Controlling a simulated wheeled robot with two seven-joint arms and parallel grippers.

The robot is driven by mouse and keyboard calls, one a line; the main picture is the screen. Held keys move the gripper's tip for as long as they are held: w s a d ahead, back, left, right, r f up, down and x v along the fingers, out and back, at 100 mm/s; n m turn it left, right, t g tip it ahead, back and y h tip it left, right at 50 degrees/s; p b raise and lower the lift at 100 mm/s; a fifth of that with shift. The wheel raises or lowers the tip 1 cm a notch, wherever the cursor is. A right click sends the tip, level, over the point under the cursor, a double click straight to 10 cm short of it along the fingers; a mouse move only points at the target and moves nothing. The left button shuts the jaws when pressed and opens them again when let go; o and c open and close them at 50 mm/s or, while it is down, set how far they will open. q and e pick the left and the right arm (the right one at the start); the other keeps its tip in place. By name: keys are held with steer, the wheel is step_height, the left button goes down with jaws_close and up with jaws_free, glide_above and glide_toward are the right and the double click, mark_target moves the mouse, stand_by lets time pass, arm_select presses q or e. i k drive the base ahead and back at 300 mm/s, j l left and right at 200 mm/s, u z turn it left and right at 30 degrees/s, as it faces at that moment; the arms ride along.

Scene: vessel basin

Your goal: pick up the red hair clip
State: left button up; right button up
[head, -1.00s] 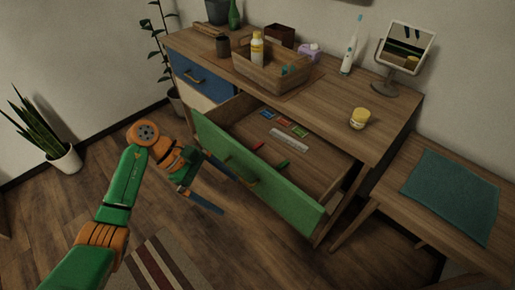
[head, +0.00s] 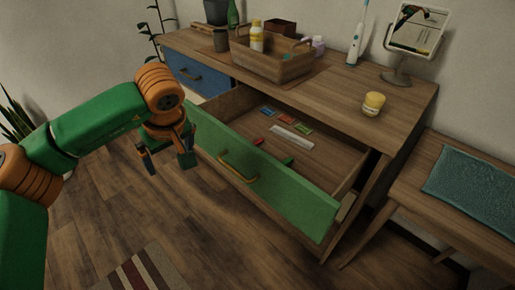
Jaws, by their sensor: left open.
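The red hair clip (head: 258,141) is a small red piece lying in the open drawer, near the inner side of its green front. A green clip (head: 287,161) lies to its right, close to the drawer front. My left gripper (head: 168,165) is open and empty. It hangs with its fingers downward, outside the drawer and left of its green front. It is apart from the red hair clip. My right gripper is not in view.
The open drawer (head: 262,178) has a raised green front with a brass handle. It also holds a white strip (head: 294,137) and several small coloured packets. A wooden basket (head: 270,66) and a yellow jar (head: 373,104) stand on the dresser top. A side table (head: 437,198) is right.

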mark_target(256, 143)
steer(key=i+l, duration=0.35)
steer(key=l, duration=0.15)
steer(key=i+l, duration=0.4)
steer(key=l, duration=0.1)
